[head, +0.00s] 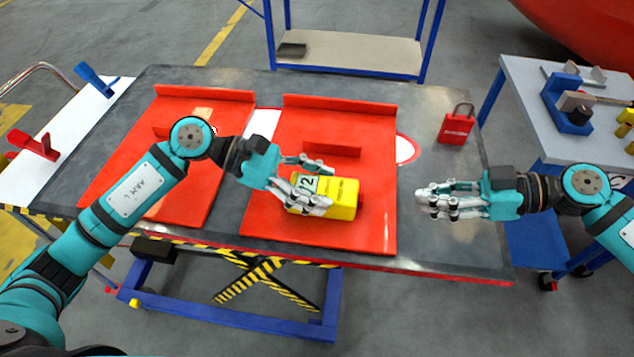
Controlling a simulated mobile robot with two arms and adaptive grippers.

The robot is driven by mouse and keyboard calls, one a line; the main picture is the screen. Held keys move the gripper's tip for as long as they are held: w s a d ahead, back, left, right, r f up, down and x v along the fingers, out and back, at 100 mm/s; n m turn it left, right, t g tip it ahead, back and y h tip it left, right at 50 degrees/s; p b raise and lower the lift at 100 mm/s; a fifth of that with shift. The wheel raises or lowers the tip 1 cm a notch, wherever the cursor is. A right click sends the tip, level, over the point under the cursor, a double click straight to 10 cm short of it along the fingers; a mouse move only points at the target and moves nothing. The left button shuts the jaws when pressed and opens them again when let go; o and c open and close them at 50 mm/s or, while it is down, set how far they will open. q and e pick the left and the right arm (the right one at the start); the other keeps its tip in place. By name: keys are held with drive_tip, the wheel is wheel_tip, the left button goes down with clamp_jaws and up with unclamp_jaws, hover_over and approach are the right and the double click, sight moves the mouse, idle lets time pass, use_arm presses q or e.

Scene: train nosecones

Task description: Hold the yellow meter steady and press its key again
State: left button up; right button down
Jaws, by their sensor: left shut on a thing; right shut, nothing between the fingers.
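The yellow meter (343,199) lies on the right-hand red panel on the table. A pale display with dark digits shows at its left end. My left gripper (318,183) is shut on the meter, with its fingers on the display end. The fingers partly cover that end. I cannot make out the key. My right gripper (432,200) is shut and empty, to the right of the meter and apart from it, past the panel's right edge.
The red panels (290,130) have raised ridges. A red padlock-shaped block (457,127) stands at the table's right. A side bench (540,85) with a blue vise (567,108) is at the right. A blue-framed shelf (345,52) stands behind. The dark tabletop (440,240) is clear at front right.

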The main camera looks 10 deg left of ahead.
sight(384, 211)
use_arm(q)
drive_tip(key=shift+s+f, duration=0.1)
drive_tip(key=shift+f, duration=0.15)
